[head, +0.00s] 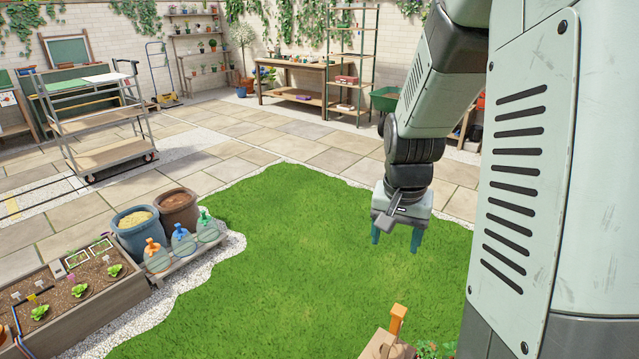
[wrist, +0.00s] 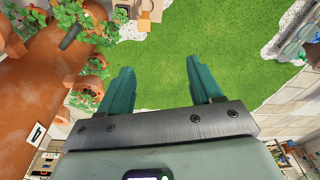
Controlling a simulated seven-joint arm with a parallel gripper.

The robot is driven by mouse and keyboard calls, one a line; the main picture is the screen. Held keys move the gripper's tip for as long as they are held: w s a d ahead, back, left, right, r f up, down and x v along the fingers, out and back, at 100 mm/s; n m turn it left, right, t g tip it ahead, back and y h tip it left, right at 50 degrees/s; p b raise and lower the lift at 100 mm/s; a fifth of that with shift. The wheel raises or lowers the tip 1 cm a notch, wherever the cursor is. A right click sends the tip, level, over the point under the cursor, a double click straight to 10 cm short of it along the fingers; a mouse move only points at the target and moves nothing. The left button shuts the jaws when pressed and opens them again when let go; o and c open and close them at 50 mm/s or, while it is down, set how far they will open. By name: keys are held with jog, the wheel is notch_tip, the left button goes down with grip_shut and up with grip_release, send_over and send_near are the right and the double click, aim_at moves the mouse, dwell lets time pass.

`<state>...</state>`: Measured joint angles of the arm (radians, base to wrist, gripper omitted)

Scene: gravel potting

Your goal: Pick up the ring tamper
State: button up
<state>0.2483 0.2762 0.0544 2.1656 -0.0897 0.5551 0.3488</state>
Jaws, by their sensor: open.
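My gripper (head: 396,239) hangs over the lawn in the head view, fingers down, open and empty. In the wrist view its two teal fingers (wrist: 161,70) are apart with only grass between them. I cannot surely make out the ring tamper in either view. An orange upright piece (head: 398,318) stands by a tan wooden block (head: 378,347) at the bottom edge of the head view, partly cut off. A tan block-like thing (wrist: 146,14) shows at the top of the wrist view, beyond the fingertips. I cannot tell whether either is the tamper.
A large terracotta surface (wrist: 45,70) with leafy plants (wrist: 75,20) fills the left of the wrist view. In the head view, a blue pot (head: 137,238), a brown pot (head: 178,212) and bottles (head: 182,242) stand left of the lawn (head: 290,260). The lawn's middle is clear.

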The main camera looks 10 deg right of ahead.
jog(key=m+g, duration=0.1)
jog(key=m, duration=0.1)
send_over(397, 321)
jog(key=w, duration=0.2)
notch_tip(397, 321, down, 13)
jog(key=shift+m+g+y, duration=0.3)
jog(key=shift+m+y, duration=0.1)
jog(key=shift+m, duration=0.1)
jog(key=f, duration=0.3)
jog(key=d+f, duration=0.1)
jog(key=f, duration=0.5)
jog(key=shift+s+d+f, duration=0.2)
jog(key=shift+s+f, duration=0.1)
jog(key=shift+f, duration=0.05)
jog(key=shift+s+a+f, duration=0.1)
jog(key=shift+a+f, duration=0.15)
jog(key=shift+f, duration=1.25)
jog(key=shift+s+a+f, duration=0.1)
jog(key=shift+a+f, duration=0.1)
jog(key=shift+f, duration=1.3)
jog(key=shift+c, duration=0.4)
jog(key=c, duration=1)
